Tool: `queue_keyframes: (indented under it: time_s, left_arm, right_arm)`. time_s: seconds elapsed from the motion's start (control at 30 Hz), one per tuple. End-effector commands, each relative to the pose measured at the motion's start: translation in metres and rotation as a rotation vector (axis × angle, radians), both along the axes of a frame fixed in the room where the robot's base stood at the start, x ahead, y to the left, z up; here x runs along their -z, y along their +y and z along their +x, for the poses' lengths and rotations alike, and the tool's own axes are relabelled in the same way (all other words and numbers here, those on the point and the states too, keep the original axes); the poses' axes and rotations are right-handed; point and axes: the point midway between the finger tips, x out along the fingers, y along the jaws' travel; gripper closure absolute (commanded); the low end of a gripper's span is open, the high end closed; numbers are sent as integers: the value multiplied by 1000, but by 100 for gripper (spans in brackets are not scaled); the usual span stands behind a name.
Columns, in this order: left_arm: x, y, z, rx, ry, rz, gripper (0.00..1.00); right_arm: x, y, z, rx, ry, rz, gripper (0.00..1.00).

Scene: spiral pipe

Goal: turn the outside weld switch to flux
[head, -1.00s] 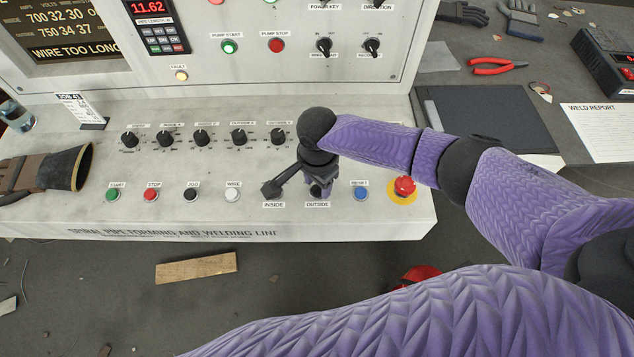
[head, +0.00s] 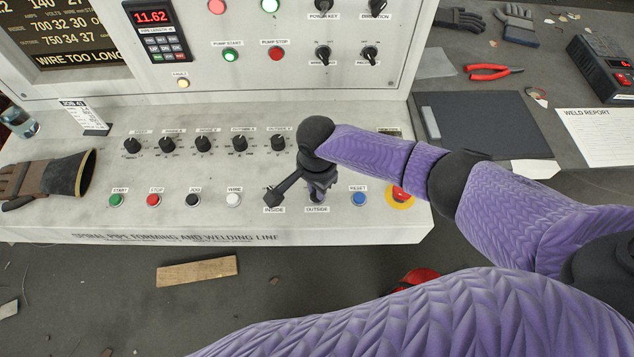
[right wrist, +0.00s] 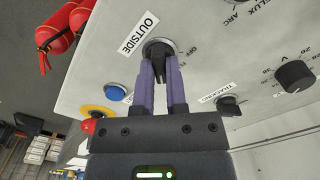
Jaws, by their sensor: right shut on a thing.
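My left gripper is not in view.
The blue reset button (head: 359,199) and the red emergency stop (head: 400,194) are close to the right of the switch. A row of black knobs (head: 206,144) runs behind. A brown glove (head: 50,180) lies at the panel's left end.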

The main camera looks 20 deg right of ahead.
Motion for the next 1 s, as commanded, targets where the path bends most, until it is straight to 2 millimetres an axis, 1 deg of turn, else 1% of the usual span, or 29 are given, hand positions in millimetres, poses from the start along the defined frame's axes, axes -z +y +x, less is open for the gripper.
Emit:
queue_keyframes:
  time_s: [0.03,0.1,0.23,0.4,0.7,1.0]
  left_arm:
    - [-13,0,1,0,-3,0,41]
    - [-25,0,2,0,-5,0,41]
    - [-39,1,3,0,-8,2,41]
    - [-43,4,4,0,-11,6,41]
    - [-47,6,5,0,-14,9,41]
    - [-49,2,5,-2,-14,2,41]
  right_arm:
    - [-6,1,-2,-18,6,0,100]
    - [-7,1,-2,-60,7,0,100]
    - [-5,1,-2,-161,7,0,100]
    - [-1,0,-2,-310,4,-1,100]
    - [0,0,-1,-540,3,-1,100]
    - [0,0,0,-685,1,-1,100]
